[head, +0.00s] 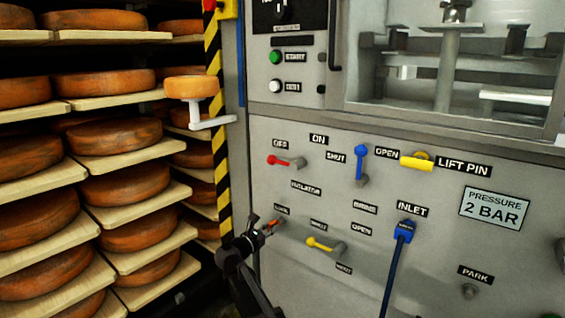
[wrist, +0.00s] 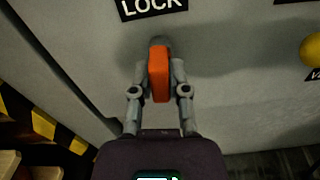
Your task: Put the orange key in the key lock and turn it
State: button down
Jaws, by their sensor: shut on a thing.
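The orange key (wrist: 159,75) is between the two fingers of my gripper (wrist: 159,82) in the wrist view, and the fingers are shut on it. Its orange head stands upright in that picture, just below the LOCK label (wrist: 152,7). The grey key lock (wrist: 158,42) shows only as a rounded edge behind the key's top. The key's far end is hidden, so I cannot tell how deep it sits in the lock. In the head view my gripper (head: 268,232) is at the panel's lower left, with the key (head: 274,223) small at its tip.
Close right of my gripper is a yellow handle (head: 322,244); a red handle (head: 285,161) is above. A blue INLET lever (head: 402,235) hangs further right. A striped post (head: 216,130) and cheese shelves (head: 128,146) stand left. The panel just below the lock is bare.

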jog(key=shift+w, duration=0.1)
jog(key=c, duration=0.5)
grip_release()
jog(key=shift+c, duration=0.2)
jog(key=v, duration=1.2)
